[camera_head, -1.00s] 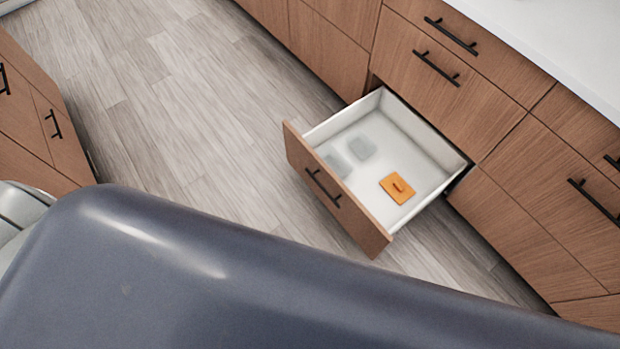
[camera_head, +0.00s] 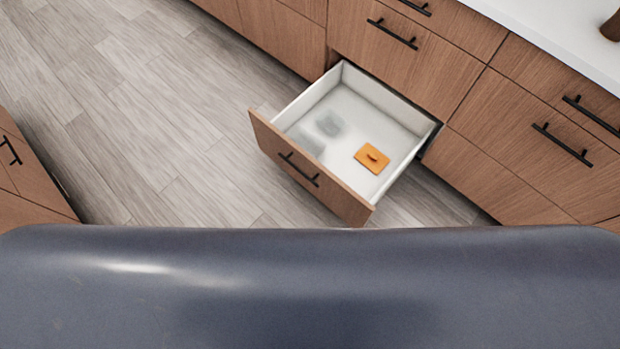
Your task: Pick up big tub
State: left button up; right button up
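An open drawer (camera_head: 384,98) with white inner walls holds a few items. An orange square piece with a small raised handle (camera_head: 372,158), like a lid, lies flat on the drawer floor toward the right. Two faint, greyish, see-through shapes (camera_head: 330,123) lie to its left; the nearer one (camera_head: 306,143) is partly hidden by the drawer front. I cannot tell which of these, if any, is the big tub. Neither of my grippers is in view.
Wooden cabinets with black handles (camera_head: 391,34) line the back and right under a white countertop (camera_head: 550,25). A brown object (camera_head: 611,27) stands on the counter at the right edge. Another cabinet (camera_head: 22,175) is at the left. Wooden floor (camera_head: 150,110) is clear between them.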

aim_at(315, 146)
jog(key=z, duration=0.45)
jog(key=i+j+z, duration=0.1)
jog(key=j+z, duration=0.15)
jog(key=z, duration=0.15)
jog(key=i+j+z, duration=0.1)
jog(key=j+z, duration=0.2)
jog(key=z, duration=0.15)
jog(key=j+z, duration=0.6)
jog(key=z, duration=0.2)
jog(key=j+z, duration=0.3)
jog(key=z, duration=0.15)
jog(key=k+j+z, duration=0.1)
jog(key=j, duration=0.35)
jog(key=k+j, duration=0.25)
jog(key=j, duration=0.15)
jog(key=k+j+z, duration=0.15)
jog(key=j, duration=0.25)
jog(key=k+j, duration=0.2)
jog(key=j, duration=0.2)
jog(key=k+j+z, duration=0.15)
jog(key=j, duration=0.25)
jog(key=k+j, duration=0.25)
jog(key=j, duration=0.15)
jog(key=z, duration=0.05)
